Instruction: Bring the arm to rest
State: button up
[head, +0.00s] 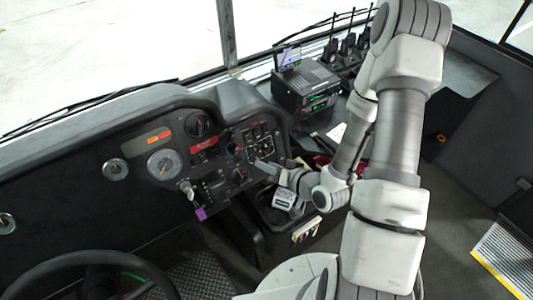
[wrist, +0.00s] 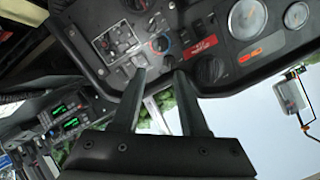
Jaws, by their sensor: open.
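My gripper (wrist: 158,75) shows in the wrist view with its two dark fingers apart and nothing between them. It is open and points toward the dashboard panel (wrist: 135,35), near the switches and the red label. In the head view my gripper (head: 268,170) is in front of the right part of the dashboard, close to the switch panel (head: 262,143). Whether a fingertip touches the panel I cannot tell. My arm is bent and comes down from the upper right.
A radio unit (head: 305,90) with a small screen and several handheld radios (head: 350,45) stand behind, beside my arm. The steering wheel (head: 85,265) is at the lower left. A purple-tagged key (head: 201,213) hangs below the gauge. Open floor (head: 450,215) lies at the right.

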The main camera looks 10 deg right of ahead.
jog(key=d+r+n+g+h, duration=0.1)
jog(key=d+r+g+h, duration=0.2)
jog(key=r, duration=0.5)
jog(key=d+r+n+h, duration=0.1)
jog(key=d+r+h, duration=0.35)
jog(key=r, duration=0.35)
jog(key=s+a+r+g+y, duration=0.1)
jog(key=s+a+r, duration=0.3)
jog(key=s+r, duration=0.9)
jog(key=s+g, duration=0.1)
jog(key=s, duration=0.3)
jog(key=shift+r, duration=0.4)
jog(key=shift+s+a+y, duration=0.1)
jog(key=shift+a+y, duration=0.1)
jog(key=shift+y, duration=0.05)
